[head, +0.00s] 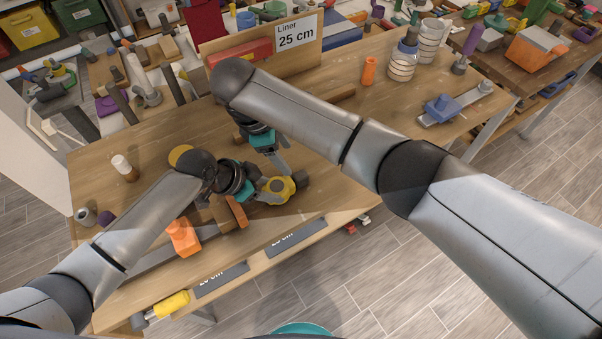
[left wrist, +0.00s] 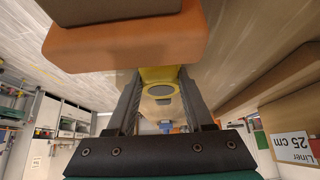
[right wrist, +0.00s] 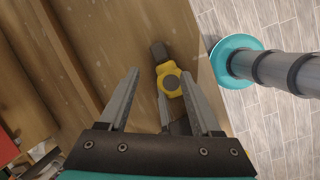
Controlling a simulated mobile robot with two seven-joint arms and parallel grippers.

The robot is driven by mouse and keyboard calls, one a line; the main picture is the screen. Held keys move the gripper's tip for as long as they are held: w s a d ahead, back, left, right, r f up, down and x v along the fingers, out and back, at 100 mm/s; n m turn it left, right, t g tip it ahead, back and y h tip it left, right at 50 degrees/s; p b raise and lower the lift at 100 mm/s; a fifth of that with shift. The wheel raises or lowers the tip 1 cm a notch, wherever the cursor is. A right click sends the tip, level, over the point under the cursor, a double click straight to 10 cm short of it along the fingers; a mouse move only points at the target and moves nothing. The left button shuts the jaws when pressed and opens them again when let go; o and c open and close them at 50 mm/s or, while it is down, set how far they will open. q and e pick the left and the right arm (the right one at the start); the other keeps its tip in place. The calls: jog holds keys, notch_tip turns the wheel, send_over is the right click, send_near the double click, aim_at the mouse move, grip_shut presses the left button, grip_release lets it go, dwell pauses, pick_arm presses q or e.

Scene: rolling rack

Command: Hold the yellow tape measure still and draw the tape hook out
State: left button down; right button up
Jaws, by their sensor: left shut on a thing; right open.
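The yellow tape measure (head: 277,191) lies low over the front part of the wooden table. My left gripper (head: 261,191) is shut on its body; in the left wrist view the fingers press both sides of the yellow case (left wrist: 158,76). A dark grey piece (head: 301,180) sticks out at its far end and also shows in the right wrist view (right wrist: 159,52). I cannot tell the hook apart from it. My right gripper (head: 279,168) is open and empty above and behind the tape measure, pointing down; its fingers (right wrist: 160,78) hold nothing.
An orange-and-brown tool (head: 228,212) lies close to my left gripper, and an orange block (head: 184,238) lies nearer the front. The table right of the tape measure is mostly clear.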

aim_at(300, 174)
jog(key=d+f+n, duration=0.1)
jog(key=f+n, duration=0.1)
jog(key=f, duration=0.1)
jog(key=w+d+f+n, duration=0.1)
jog(key=f+n, duration=0.1)
jog(key=f, duration=0.2)
jog(key=w+d+f+n, duration=0.1)
jog(key=f+n, duration=0.1)
jog(key=f, duration=0.2)
jog(key=shift+w+d+f+t, duration=0.1)
jog(key=shift+d+f+t, duration=0.1)
jog(key=shift+t, duration=0.1)
jog(key=shift+c, duration=0.3)
grip_shut()
dwell(0.4)
jog(key=shift+h, duration=0.3)
dwell(0.6)
